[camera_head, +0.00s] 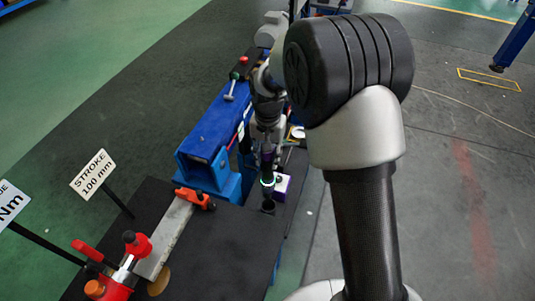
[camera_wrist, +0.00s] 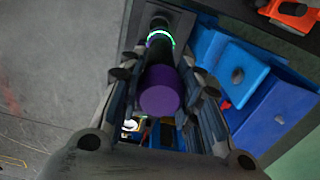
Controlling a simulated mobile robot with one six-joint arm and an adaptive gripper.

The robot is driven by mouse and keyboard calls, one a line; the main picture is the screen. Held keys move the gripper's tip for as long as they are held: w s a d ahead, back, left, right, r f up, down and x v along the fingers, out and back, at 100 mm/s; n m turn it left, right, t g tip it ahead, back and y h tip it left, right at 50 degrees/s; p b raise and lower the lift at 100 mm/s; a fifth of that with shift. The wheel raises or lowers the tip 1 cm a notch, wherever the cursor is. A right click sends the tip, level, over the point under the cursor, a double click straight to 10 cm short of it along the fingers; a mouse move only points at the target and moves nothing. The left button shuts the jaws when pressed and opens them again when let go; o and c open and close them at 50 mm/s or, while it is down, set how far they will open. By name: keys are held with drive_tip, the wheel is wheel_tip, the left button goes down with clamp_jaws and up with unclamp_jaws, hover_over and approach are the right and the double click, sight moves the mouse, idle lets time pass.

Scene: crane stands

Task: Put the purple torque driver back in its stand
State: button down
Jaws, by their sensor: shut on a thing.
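The purple torque driver (camera_wrist: 161,92) is between the fingers of my gripper (camera_wrist: 160,70), which is shut on it. In the wrist view its purple end faces the camera. Its dark shaft points away, with a glowing green-white ring near the far end. In the head view the driver (camera_head: 267,163) hangs roughly upright below my gripper (camera_head: 267,148). A dark round socket (camera_head: 268,206), seemingly the stand, shows just below and in front of the ring, beside a small white and purple block (camera_head: 283,184). I cannot tell whether the tip is touching or inside the socket.
A blue beam-like structure (camera_head: 208,140) stands close to the left of my gripper. A dark table (camera_head: 235,235) in front bears a red-and-orange tool (camera_head: 196,198) and a metal bar. A sign reading "STROKE 100 mm" (camera_head: 93,175) is at the left. Open floor lies to the right.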

sight(268, 168)
drive_tip(key=shift+w+d+f, duration=0.1)
drive_tip(key=shift+w+f, duration=0.1)
drive_tip(key=shift+f, duration=0.05)
idle(0.4)
drive_tip(key=shift+f+b, duration=1.75)
drive_tip(key=shift+f, duration=1.3)
drive_tip(key=shift+f+b, duration=2.75)
drive_tip(key=shift+f, duration=1.8)
drive_tip(key=c, duration=1.5)
unclamp_jaws()
drive_tip(key=o, duration=0.4)
drive_tip(key=shift+s, duration=0.1)
